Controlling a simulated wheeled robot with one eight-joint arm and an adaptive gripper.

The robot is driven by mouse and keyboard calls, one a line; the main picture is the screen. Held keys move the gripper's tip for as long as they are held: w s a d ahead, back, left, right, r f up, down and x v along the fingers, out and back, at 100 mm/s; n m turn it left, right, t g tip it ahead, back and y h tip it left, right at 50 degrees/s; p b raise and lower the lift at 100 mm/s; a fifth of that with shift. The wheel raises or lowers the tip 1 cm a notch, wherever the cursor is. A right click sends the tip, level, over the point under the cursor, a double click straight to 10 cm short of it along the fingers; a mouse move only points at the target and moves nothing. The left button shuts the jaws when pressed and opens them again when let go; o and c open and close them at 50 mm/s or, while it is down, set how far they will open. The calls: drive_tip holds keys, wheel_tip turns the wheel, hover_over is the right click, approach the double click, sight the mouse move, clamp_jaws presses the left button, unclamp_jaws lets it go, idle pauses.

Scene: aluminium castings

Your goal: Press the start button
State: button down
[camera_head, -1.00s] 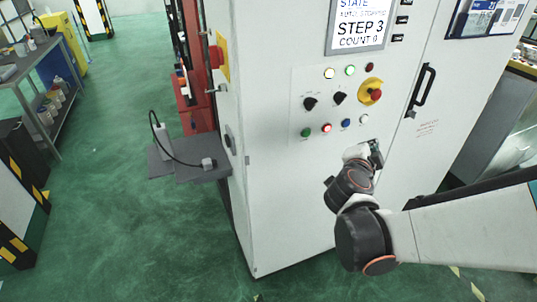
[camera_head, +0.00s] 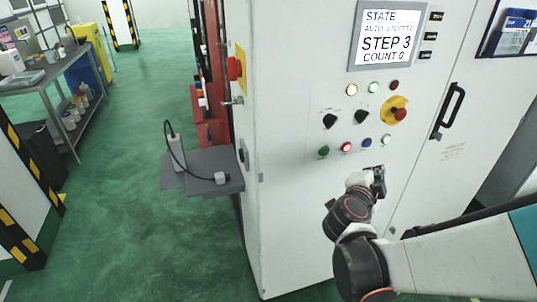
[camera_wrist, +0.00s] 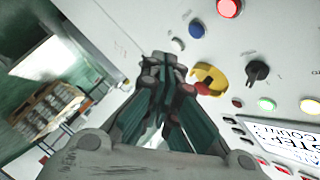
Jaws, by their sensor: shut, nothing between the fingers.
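The control panel on the white cabinet (camera_head: 290,190) has a lower row of buttons: green (camera_head: 323,152), lit red (camera_head: 346,147), blue (camera_head: 365,143) and white (camera_head: 386,140). Their labels are too small to read, so I cannot tell which is marked start. My gripper (camera_head: 378,180) is shut and empty, just below the white button. In the wrist view my gripper (camera_wrist: 163,62) points toward the panel, near the white button (camera_wrist: 178,45), with the blue (camera_wrist: 196,29) and red (camera_wrist: 229,7) buttons beyond. The green button is outside the wrist view. I see no contact with any button.
Above the row are two black knobs, a yellow-and-red emergency stop (camera_head: 396,110) and indicator lamps. A screen (camera_head: 385,38) reads STEP 3, COUNT 0. A black door handle (camera_head: 449,110) juts out at right. A grey shelf (camera_head: 205,172) sticks out at left.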

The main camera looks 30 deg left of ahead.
sight(324, 151)
drive_tip(key=a+n+y, duration=0.1)
drive_tip(key=a+y, duration=0.1)
drive_tip(key=a, duration=0.9)
drive_tip(key=shift+s+r, duration=0.2)
drive_tip(key=shift+s, duration=0.1)
drive_tip(key=shift+w+a, duration=0.15)
drive_tip(key=shift+a, duration=0.05)
idle(0.6)
drive_tip(key=shift+w+a, duration=0.15)
drive_tip(key=shift+a, duration=0.05)
